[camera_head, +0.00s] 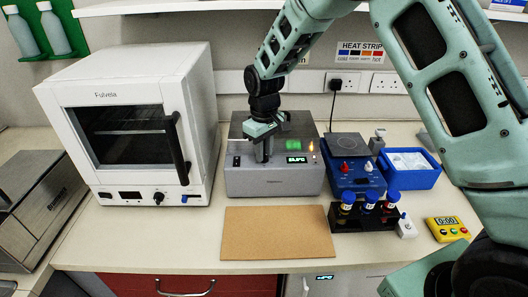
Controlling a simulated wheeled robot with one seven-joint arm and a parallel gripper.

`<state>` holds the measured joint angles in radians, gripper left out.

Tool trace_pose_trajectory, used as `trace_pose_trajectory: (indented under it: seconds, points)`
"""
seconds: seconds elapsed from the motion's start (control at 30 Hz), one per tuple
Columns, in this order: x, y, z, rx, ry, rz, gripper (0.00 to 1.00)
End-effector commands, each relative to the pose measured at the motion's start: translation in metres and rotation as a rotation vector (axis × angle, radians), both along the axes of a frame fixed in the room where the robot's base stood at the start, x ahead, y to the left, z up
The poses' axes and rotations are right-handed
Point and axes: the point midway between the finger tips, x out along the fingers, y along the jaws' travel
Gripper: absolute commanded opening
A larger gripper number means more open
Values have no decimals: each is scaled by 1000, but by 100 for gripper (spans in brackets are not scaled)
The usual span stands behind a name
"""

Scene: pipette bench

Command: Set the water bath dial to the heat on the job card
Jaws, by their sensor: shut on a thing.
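The water bath (245,184) is a grey box in the middle of the bench. Its front has a small lit green display (296,160), whose digits are too small to read surely. My gripper (264,158) points down at the bath's front, left of the display. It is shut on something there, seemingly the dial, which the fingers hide. A green patch and an orange glow show above the display. I cannot pick out a job card; a wall sign is partly hidden behind my arm.
A white oven (190,90) stands close on the left. A blue hotplate (352,176), a rack (346,222) of capped tubes, a blue tray (412,178) and a yellow timer (446,228) stand on the right. A cork mat (278,234) lies bare in front. A heat strip sign (360,52) hangs behind.

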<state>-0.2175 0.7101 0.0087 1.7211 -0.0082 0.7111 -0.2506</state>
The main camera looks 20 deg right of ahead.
Motion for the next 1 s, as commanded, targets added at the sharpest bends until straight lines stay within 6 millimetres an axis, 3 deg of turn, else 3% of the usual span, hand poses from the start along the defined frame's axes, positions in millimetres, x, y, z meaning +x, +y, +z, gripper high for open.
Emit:
trace_pose_trajectory:
  seconds: [0.6,1.0]
  points:
    - [1,1,2,1,-5,-555,1]
    - [2,0,2,2,-4,-757,1]
